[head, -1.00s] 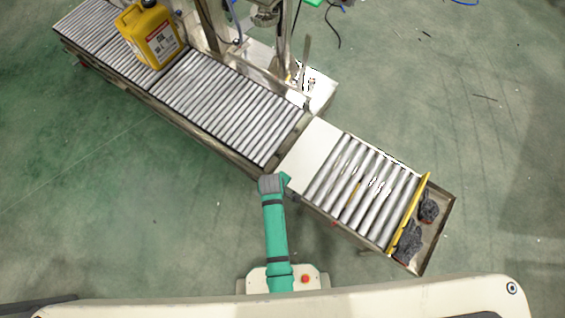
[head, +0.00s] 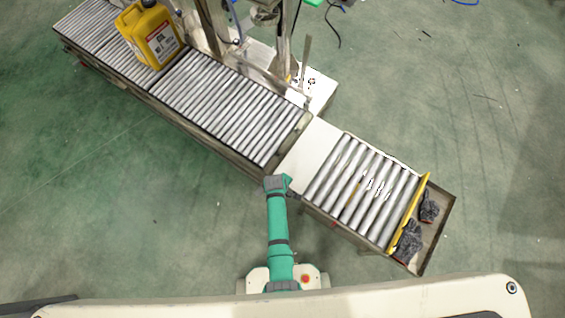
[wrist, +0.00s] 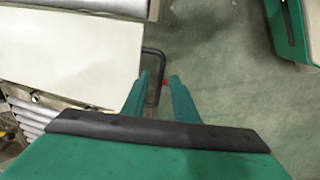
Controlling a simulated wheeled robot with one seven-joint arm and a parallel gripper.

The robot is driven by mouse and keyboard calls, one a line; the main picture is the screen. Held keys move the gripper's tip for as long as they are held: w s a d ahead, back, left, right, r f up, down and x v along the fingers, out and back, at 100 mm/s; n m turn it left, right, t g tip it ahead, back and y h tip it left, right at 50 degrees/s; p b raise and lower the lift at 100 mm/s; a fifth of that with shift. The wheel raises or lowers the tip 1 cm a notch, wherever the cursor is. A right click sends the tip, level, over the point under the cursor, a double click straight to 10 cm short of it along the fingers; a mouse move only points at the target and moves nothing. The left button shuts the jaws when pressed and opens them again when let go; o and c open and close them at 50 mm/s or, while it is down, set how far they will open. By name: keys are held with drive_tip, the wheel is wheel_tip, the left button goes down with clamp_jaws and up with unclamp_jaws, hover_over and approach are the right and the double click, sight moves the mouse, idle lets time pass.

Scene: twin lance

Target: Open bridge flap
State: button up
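The bridge flap (head: 312,146) is a pale flat plate lying level between the two roller conveyor sections in the head view. In the wrist view the flap (wrist: 75,45) fills the upper left, with a black bent handle (wrist: 153,51) at its right edge. My gripper (wrist: 160,76) has two green fingers standing apart, with the handle's bar showing in the gap between them. I cannot tell whether either finger touches it. In the head view the end of my arm is beside the flap's near edge, and the fingers are hidden there.
The long roller conveyor (head: 225,112) carries a yellow jug (head: 150,35) at the upper left. The short roller section (head: 362,190) ends at a yellow bar (head: 409,214) and a tray with dark gloves (head: 408,240). Metal machinery stands behind the conveyor. The floor in front is clear.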

drive_tip(key=shift+f, duration=0.15)
clamp_jaws()
idle(1.4)
